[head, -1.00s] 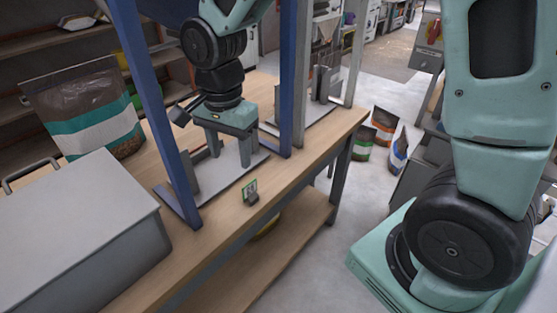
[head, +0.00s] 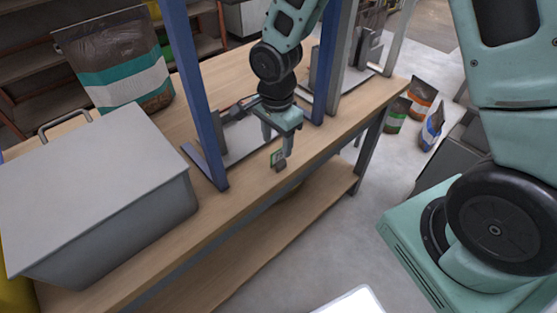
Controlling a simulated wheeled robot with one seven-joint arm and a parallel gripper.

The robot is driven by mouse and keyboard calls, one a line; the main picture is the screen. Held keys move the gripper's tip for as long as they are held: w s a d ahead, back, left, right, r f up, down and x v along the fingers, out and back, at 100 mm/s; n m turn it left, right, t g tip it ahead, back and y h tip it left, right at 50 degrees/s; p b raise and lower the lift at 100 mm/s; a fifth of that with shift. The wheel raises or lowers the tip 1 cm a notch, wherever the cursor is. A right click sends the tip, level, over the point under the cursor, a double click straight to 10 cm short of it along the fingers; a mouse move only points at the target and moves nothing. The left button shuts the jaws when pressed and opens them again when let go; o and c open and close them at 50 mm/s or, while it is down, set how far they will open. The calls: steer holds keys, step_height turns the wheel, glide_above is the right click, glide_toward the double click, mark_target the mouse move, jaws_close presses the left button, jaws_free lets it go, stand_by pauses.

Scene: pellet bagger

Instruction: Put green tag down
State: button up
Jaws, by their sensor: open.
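My gripper (head: 277,145) is open, pointing down just behind and above the tag. One finger shows close behind the tag's right side; the other is farther left. I cannot tell whether a finger touches the tag. The bench top just beyond the gripper is partly hidden by it.
Blue posts (head: 194,95) of a frame rise left and right of my gripper. A grey lidded box (head: 100,185) fills the bench's left end, with a pellet bag (head: 122,65) behind it. More bags (head: 395,115) stand on the floor at right. The front bench strip is mostly clear.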

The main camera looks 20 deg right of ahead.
mark_target(278, 160)
steer(key=f, duration=0.2)
steer(key=s+f, duration=0.1)
steer(key=f, duration=0.1)
steer(key=shift+w+f, duration=0.1)
steer(key=shift+f, duration=0.55)
steer(key=c, duration=1.1)
steer(key=shift+c, duration=0.2)
